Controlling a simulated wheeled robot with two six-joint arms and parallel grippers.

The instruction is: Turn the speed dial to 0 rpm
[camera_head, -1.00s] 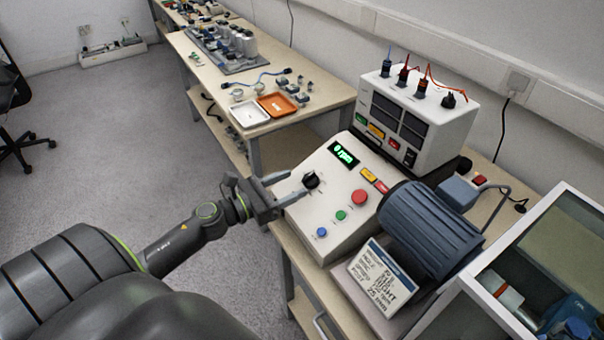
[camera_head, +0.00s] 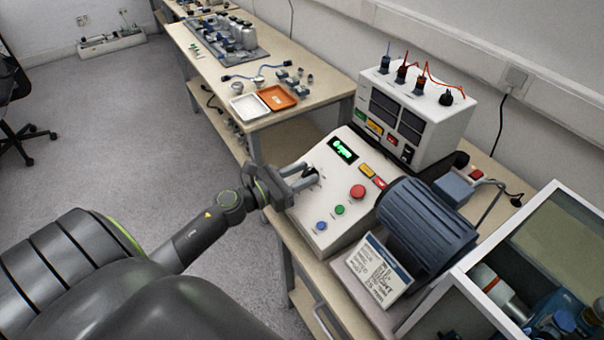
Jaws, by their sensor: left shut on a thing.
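The black speed dial (camera_head: 310,171) is on the upper left of the white sloped control panel (camera_head: 325,190). My left gripper (camera_head: 311,175) reaches it from the left and is shut on it, with its fingers covering part of the dial. The green display (camera_head: 342,150) above the dial is lit; its text is blurred now, and it read "0 rpm" in the earlier frame. The dial's pointer cannot be made out. My right gripper is not in view.
A red button (camera_head: 357,192), a green button (camera_head: 340,210) and a blue button (camera_head: 321,226) sit below the dial. A blue-grey motor (camera_head: 425,225) and a printed card (camera_head: 379,269) are at the right. A white instrument box (camera_head: 415,115) stands behind.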

